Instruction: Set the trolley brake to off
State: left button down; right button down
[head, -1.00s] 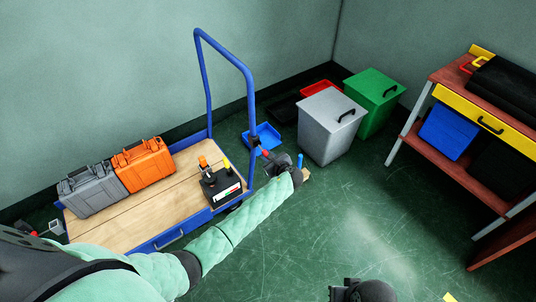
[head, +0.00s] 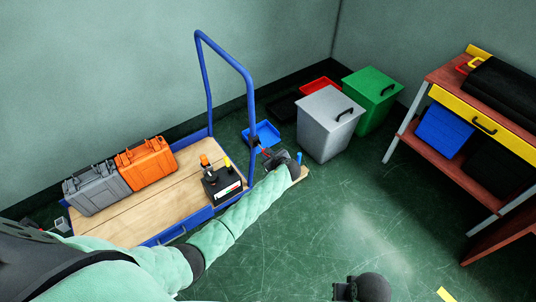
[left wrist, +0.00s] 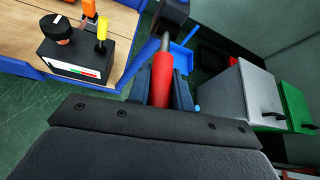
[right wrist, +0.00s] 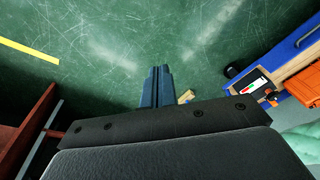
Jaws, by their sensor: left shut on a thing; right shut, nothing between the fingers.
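The trolley has a wooden deck (head: 165,212) and a blue push handle (head: 227,59). A red lever (left wrist: 162,80) joins by a metal rod to a black pivot (left wrist: 173,12) near the handle's post. My left gripper (left wrist: 172,84) is shut around the red lever. In the head view this gripper (head: 273,158) is beside the handle's right post and mostly covers the lever. My right gripper (right wrist: 156,88) is shut and empty above the green floor.
A grey case (head: 96,189) and an orange case (head: 145,164) lie on the deck's left end. A workbench (head: 445,82) is at right.

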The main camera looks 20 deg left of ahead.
pick_arm(q)
jog(key=r+p, duration=0.1)
jog(key=p, duration=0.1)
jog(key=shift+s+a+g+h+p, duration=0.1)
jog(key=shift+g+h+p, duration=0.2)
jog(key=shift+h+p, duration=0.1)
jog(key=r+g+h+p, duration=0.1)
jog(key=p, duration=0.4)
jog(key=shift+a+r, duration=0.1)
pick_arm(e)
jog(key=s+d+f, duration=0.2)
jog(key=f, duration=1.1)
jog(key=s+d+f, duration=0.1)
jog(key=f, duration=1.3)
pick_arm(q)
jog(key=r+g+h+p, duration=0.1)
jog(key=p, duration=0.3)
jog(key=shift+a+h, duration=0.2)
jog(key=shift+h, duration=0.2)
jog(key=shift+w+a+r+g+h+p, duration=0.1)
jog(key=shift+w+r+g+h+p, duration=0.15)
jog(key=shift+g+p, duration=0.4)
jog(key=shift+p, duration=0.35)
pick_arm(e)
jog(key=s+d+f+h, duration=0.1)
jog(key=s+d+f, duration=0.4)
jog(key=s+f, duration=0.3)
jog(key=shift+s+f+t, duration=0.3)
jog(key=shift+s+f, duration=0.1)
jog(key=shift+f, duration=0.5)
